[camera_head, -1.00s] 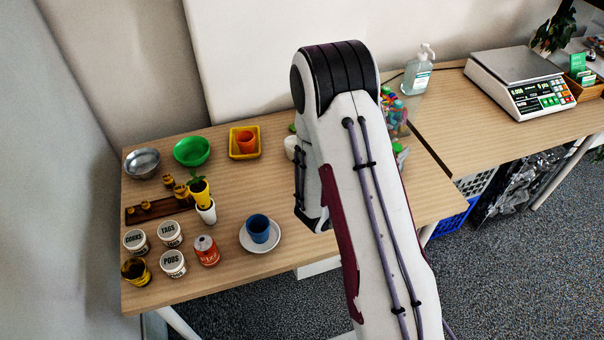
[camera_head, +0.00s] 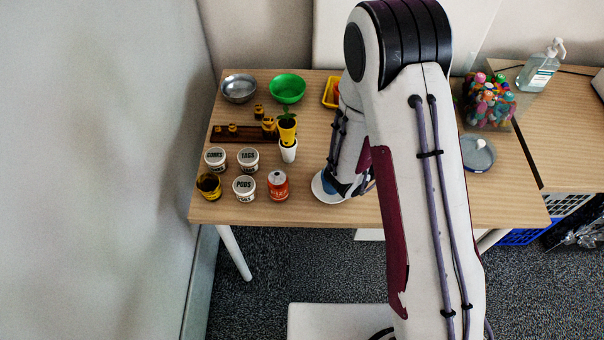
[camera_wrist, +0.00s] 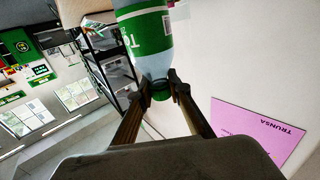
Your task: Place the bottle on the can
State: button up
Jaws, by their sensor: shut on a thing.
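The can (camera_head: 278,186), orange-red with a silver top, stands upright near the table's front edge in the head view. The bottle (camera_wrist: 148,38), clear with a green label, shows at the top of the wrist view. My gripper (camera_wrist: 160,89) is shut around the narrow end of the bottle, at its neck or cap. In the head view my lower arm and wrist come down over the saucer, right of the can. I cannot make out the bottle or the fingertips there.
A saucer (camera_head: 320,193) with a mostly hidden blue cup is beneath my wrist. Several labelled jars (camera_head: 244,189) stand left of the can, and a potted plant (camera_head: 287,130) is behind it. Green bowl (camera_head: 287,88) and metal bowl (camera_head: 239,88) are at the back.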

jog(key=a+r+n+t+y, duration=0.2)
jog(key=a, duration=0.8)
jog(key=a+r+n+t+y, duration=0.2)
jog(key=a+y, duration=0.1)
jog(key=a, duration=0.8)
jog(key=s+a+r+n+y, duration=0.1)
jog(key=s+a, duration=0.3)
jog(key=a, duration=0.3)
jog(key=s+a+r+n+t+y, duration=0.1)
jog(key=s+a+r+y, duration=0.1)
jog(key=a, duration=0.5)
jog(key=shift+s+a+t, duration=0.3)
jog(key=shift+s+a, duration=0.1)
jog(key=shift+s, duration=0.45)
jog(key=shift+f, duration=0.15)
jog(key=shift+f, duration=2.8)
jog(key=shift+f, duration=0.1)
jog(key=shift+f, duration=2)
jog(key=shift+f, duration=0.15)
